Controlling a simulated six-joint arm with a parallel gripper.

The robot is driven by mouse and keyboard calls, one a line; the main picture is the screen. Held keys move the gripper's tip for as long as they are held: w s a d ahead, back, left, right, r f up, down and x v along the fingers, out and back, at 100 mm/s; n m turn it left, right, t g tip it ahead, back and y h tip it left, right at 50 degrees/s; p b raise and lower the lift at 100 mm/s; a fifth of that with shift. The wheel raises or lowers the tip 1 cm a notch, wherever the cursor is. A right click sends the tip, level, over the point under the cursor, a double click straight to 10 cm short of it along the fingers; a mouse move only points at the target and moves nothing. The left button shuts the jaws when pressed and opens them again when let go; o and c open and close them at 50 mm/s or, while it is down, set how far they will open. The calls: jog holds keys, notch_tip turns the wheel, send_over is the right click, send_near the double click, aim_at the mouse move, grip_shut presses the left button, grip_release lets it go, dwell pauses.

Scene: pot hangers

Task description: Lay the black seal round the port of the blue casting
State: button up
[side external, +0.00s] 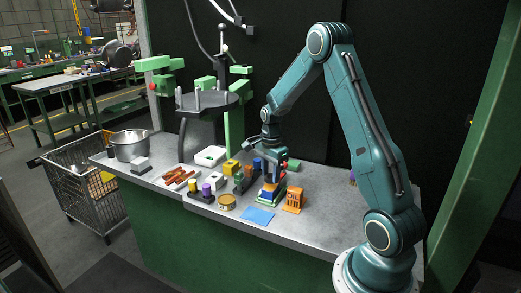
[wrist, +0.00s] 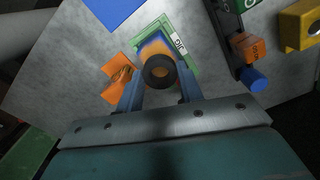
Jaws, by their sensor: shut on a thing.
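The black seal (wrist: 159,83) is a thick dark ring between my gripper's fingers (wrist: 160,71) in the wrist view. My gripper is shut on it, above the casting. Through its hole I see a brownish-orange patch. The casting (wrist: 151,47) shows only as a blurred blue and orange part beyond the seal, inside a green jig (wrist: 183,58) with a white label. The port is not clearly visible. In the side view my gripper (side external: 271,178) points down just above the blue part (side external: 266,196); the seal cannot be made out there. I cannot tell whether seal and casting touch.
A brass tin (side external: 227,202), a yellow block (side external: 231,167) and a dark holder with small parts crowd the left. The bench's front right is clear.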

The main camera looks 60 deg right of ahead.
jog(key=shift+f, duration=0.7)
jog(key=shift+f, duration=0.5)
jog(key=o, duration=0.9)
notch_tip(320, 180, up, 13)
dwell(0.5)
